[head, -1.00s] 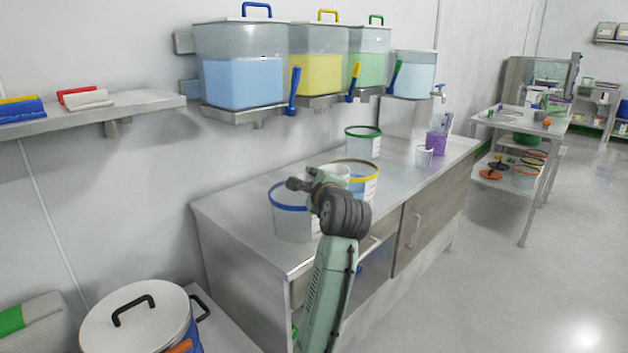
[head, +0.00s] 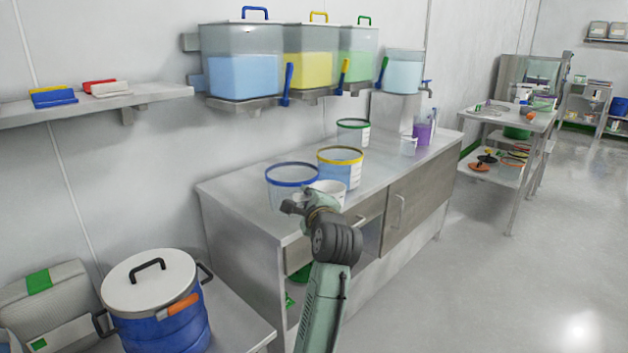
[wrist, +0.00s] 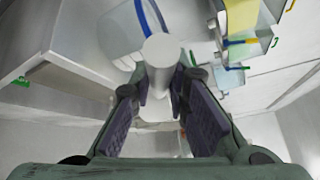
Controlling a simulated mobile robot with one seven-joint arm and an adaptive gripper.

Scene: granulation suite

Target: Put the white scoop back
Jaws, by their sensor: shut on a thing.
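My gripper (wrist: 160,88) is shut on the white scoop (wrist: 161,52), which stands out between the two fingers as a pale rounded shape in the wrist view. In the head view my gripper (head: 300,206) is above the front left part of the steel bench, and the white scoop (head: 328,187) shows partly behind it. The blue-rimmed tub (head: 292,175) and yellow-rimmed tub (head: 340,157) stand just behind. Contact between scoop and tubs cannot be told.
A green-rimmed tub (head: 353,131), small white cup (head: 408,145) and purple container (head: 423,133) stand farther along the bench (head: 245,200). Clear bins with blue (head: 243,75), yellow (head: 314,70) and green (head: 358,67) contents hang above. A lidded blue drum (head: 160,318) stands lower left.

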